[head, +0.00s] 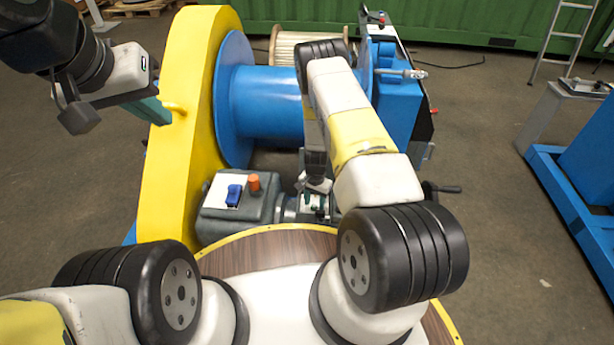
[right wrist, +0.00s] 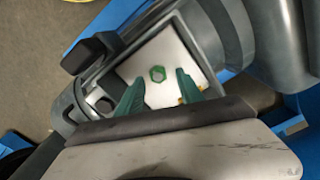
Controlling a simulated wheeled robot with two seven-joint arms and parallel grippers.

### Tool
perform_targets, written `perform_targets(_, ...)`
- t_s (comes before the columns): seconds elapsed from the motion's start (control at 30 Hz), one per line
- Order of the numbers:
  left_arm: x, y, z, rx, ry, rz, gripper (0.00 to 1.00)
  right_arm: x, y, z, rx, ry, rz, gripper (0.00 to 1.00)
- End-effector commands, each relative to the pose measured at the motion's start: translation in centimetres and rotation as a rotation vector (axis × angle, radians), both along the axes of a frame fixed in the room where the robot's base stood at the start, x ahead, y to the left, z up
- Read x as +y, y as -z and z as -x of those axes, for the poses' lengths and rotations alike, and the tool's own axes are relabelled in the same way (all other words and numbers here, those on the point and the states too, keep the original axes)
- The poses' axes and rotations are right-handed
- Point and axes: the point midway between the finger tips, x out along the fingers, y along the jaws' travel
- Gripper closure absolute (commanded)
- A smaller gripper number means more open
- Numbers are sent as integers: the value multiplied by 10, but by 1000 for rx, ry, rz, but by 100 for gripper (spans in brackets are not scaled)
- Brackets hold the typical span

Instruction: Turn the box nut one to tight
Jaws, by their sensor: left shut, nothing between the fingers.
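A small green hexagonal nut (right wrist: 157,73) sits on a pale plate (right wrist: 165,50) in a grey housing in the right wrist view. My right gripper (right wrist: 161,80) is open, with its two green fingers on either side of the nut and gaps showing between. In the head view the right gripper (head: 317,206) reaches down beside the grey gearbox (head: 235,205), and the nut cannot be made out there. My left gripper (head: 154,112) is shut and empty at the upper left, in front of the yellow guard (head: 190,130).
A blue drum (head: 265,100) stands behind the gearbox, with a blue cabinet (head: 390,105) to its right. The gearbox carries a blue switch (head: 234,194) and an orange knob (head: 254,182). A black handle (head: 440,188) sticks out to the right.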

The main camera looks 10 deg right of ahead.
Motion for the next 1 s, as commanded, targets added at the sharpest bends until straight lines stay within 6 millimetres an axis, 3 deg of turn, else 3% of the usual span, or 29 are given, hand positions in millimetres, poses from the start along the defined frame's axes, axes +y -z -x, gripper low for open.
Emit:
perform_targets(0.27,0,0,0,0,0,0,100,0,-3,1,2,0,-1,56)
perform_targets(0.7,0,0,0,0,0,0,100,0,-69,0,0,-2,0,56)
perform_targets(1.0,0,0,0,0,0,0,100,0,-78,1,2,-1,-1,56)
